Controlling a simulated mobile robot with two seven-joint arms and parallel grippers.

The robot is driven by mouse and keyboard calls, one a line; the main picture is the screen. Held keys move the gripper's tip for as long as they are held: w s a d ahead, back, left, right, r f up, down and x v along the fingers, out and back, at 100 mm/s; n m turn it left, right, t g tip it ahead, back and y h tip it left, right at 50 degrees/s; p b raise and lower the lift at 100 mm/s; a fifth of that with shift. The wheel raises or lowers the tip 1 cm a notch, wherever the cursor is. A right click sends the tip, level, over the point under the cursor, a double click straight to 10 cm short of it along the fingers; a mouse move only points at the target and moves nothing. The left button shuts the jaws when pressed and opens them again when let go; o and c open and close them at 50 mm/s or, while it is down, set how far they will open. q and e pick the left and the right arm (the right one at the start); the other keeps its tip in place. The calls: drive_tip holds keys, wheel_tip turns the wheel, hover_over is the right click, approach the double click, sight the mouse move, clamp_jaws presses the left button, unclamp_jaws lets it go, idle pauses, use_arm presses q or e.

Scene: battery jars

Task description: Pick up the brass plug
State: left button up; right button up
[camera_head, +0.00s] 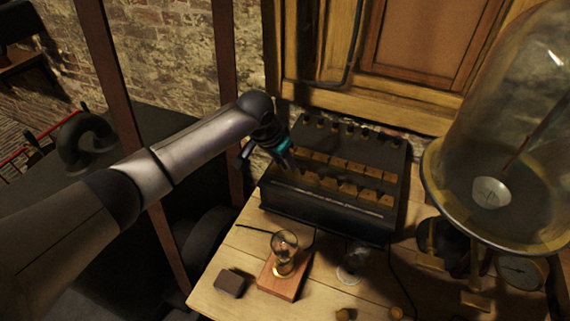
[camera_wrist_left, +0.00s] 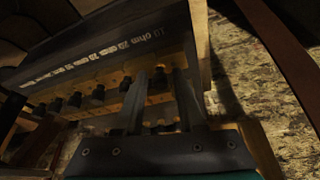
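A dark resistance box (camera_head: 325,218) stands at the back of the wooden bench, with rows of brass blocks on top. In the left wrist view the plugs show as black knobs (camera_wrist_left: 98,92) standing among the brass blocks, beside printed ohm labels. I cannot tell which one is the task's brass plug. My left gripper (camera_head: 290,164) is over the left end of the box, pointing down. In the wrist view its two fingers (camera_wrist_left: 160,85) are apart, with a dark knob showing between or behind their tips; contact is not clear. My right gripper is not in view.
A small bulb on a wooden base (camera_head: 288,285) and a dark block (camera_head: 232,282) stand on the bench's front left. A large glass bell jar (camera_head: 500,110) stands at the right. A wooden door frame (camera_head: 360,105) rises behind the box. Small brass pieces (camera_head: 345,314) lie at the front edge.

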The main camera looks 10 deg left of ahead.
use_arm(q)
clamp_jaws()
drive_tip(key=shift+r, duration=0.1)
idle(0.4)
